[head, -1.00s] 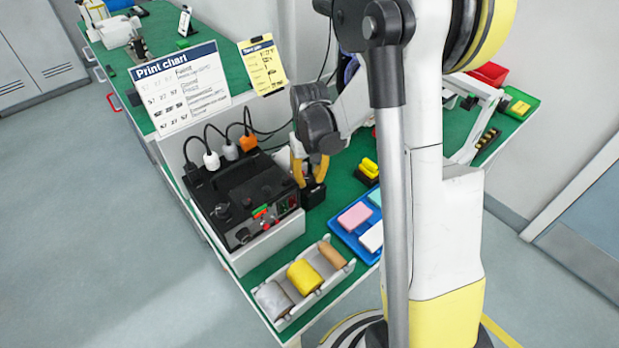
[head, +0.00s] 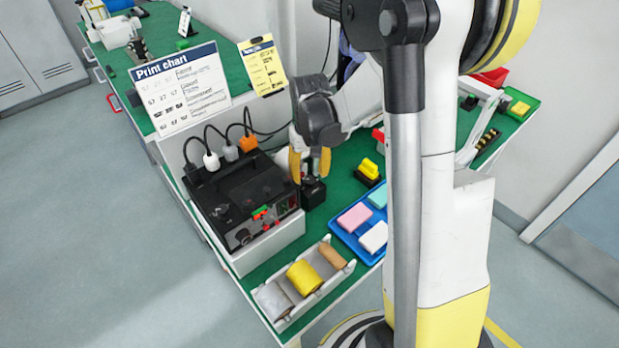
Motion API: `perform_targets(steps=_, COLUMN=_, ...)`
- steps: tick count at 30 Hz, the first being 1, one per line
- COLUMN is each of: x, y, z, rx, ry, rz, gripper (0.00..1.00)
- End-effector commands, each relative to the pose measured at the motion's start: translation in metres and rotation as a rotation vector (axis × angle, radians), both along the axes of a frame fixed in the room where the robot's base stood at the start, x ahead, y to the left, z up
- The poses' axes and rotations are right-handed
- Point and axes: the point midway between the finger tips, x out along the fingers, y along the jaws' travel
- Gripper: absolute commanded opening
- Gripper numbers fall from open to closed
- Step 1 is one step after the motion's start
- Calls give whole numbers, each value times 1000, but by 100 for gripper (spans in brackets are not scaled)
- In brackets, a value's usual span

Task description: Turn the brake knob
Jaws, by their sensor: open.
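A black control box (head: 240,200) sits on a pale stand on the green bench. Its front panel carries a dark round knob (head: 243,236) at the lower left, a green and a red part, and a small red display. The labels are too small to read, so I cannot tell which knob is the brake knob. My gripper (head: 310,178) is open, with yellow fingers pointing down, just right of the box and over a small black block (head: 313,193). I cannot tell whether the fingers touch anything.
A white rack (head: 304,288) with several rolls stands in front of the box. A blue tray (head: 352,240) with coloured blocks lies to the right. Plugs and cables (head: 230,152) run behind the box. A print chart (head: 180,88) and a yellow card (head: 262,66) stand at the back.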

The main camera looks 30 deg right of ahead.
Motion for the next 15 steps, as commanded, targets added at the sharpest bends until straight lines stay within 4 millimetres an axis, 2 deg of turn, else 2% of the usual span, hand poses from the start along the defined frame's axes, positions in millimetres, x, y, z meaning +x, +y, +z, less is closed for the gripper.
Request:
perform_targets(steps=3, x=-1, y=0, z=28, rx=0, ry=0, rz=0, gripper=51)
perform_targets(steps=9, x=0, y=0, z=71, rx=0, ry=0, rz=0, gripper=51)
perform_targets(steps=15, x=0, y=0, z=95, rx=0, ry=0, rz=0, gripper=51)
